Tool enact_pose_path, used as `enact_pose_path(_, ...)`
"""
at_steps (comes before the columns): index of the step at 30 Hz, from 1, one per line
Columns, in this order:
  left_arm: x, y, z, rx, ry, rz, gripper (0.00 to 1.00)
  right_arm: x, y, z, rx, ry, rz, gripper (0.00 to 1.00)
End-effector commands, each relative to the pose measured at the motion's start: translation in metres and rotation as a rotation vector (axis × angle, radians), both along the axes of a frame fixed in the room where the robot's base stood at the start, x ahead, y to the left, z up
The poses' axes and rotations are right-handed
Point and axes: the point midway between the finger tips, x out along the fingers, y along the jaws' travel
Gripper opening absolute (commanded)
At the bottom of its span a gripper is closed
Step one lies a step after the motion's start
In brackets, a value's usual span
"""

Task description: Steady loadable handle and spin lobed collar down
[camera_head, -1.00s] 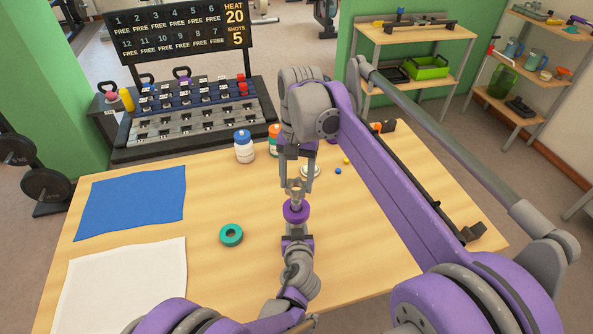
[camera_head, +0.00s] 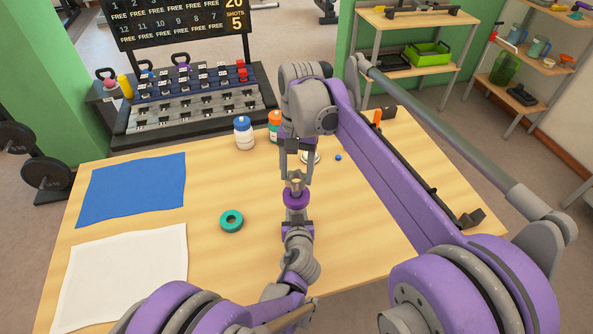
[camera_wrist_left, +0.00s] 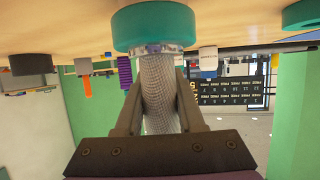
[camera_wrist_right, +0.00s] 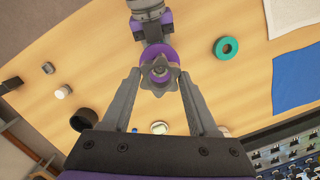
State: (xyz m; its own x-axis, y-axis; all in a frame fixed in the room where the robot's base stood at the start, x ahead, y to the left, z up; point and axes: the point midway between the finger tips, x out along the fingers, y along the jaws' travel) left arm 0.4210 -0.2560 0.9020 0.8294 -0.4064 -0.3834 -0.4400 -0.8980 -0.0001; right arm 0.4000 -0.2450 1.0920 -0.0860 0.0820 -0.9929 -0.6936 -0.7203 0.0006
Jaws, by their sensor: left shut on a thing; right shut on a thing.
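The loadable handle (camera_wrist_left: 158,90) is a grey knurled bar standing upright over the table, with a teal disc (camera_wrist_left: 155,27) at its lower end. My left gripper (camera_head: 298,225) is shut on it. A purple disc (camera_head: 297,199) sits on its upper end. The silver lobed collar (camera_wrist_right: 159,73) is on the handle's end, just above the purple disc. My right gripper (camera_wrist_right: 159,80) reaches down from above and is shut on the collar, a finger on either side. The collar is partly hidden by the fingers in the head view.
A loose teal ring (camera_head: 231,221) lies on the table (camera_head: 255,265), left of the handle. Blue (camera_head: 133,190) and white (camera_head: 120,275) mats lie further left. A black rack (camera_head: 190,112) is beyond.

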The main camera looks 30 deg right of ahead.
Motion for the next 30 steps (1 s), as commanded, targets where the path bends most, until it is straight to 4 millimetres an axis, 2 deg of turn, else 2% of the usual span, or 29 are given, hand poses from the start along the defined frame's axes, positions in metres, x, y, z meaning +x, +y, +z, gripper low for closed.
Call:
enact_pose_path(10,0.0,0.0,0.0,0.0,0.0,0.0,0.0,0.0,0.0,-0.001,0.0,0.0,0.0,0.0)
enact_pose_path(30,0.0,0.0,0.0,0.0,0.0,0.0,0.0,0.0,0.0,-0.018,0.0,0.0,0.0,0.0)
